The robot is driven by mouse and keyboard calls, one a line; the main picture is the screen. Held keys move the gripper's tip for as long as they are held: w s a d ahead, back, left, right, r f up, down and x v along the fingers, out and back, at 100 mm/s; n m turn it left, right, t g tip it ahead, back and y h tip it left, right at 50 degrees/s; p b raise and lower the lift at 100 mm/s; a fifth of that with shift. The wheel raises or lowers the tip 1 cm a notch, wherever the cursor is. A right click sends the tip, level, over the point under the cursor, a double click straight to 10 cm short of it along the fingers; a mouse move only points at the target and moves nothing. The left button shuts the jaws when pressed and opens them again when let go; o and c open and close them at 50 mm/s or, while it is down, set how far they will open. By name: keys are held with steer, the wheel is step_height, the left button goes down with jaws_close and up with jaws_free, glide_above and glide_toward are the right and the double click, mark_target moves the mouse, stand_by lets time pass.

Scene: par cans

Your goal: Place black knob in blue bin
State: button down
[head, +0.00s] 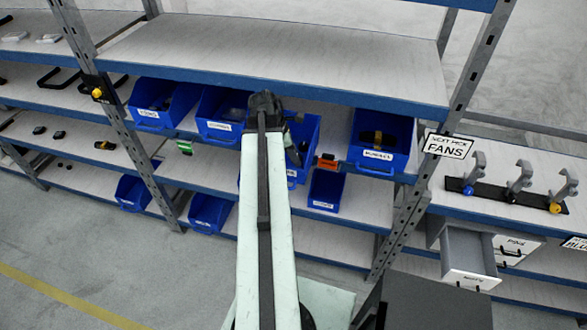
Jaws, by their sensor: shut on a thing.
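My arm reaches up the middle of the head view and bends down at its far end. My gripper (293,154) is a small dark shape, partly hidden behind the arm, in front of a blue bin (311,134) on the middle shelf. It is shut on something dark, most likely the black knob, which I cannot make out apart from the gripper. I cannot tell whether the gripper is over the bin's opening or in front of it. My arm covers the left part of this bin.
Other blue bins stand on this shelf, one (164,101) at left and one (384,141) at right with dark contents. A smaller blue bin (326,190) is below. The upper shelf (280,50) is bare. Rack posts (440,130) flank the bay.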

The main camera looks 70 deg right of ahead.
step_height(320, 180, down, 4)
steer(key=b, duration=0.4)
steer(key=shift+r, duration=0.25)
steer(key=shift+f, duration=0.15)
steer(key=c, duration=1.3)
jaws_free()
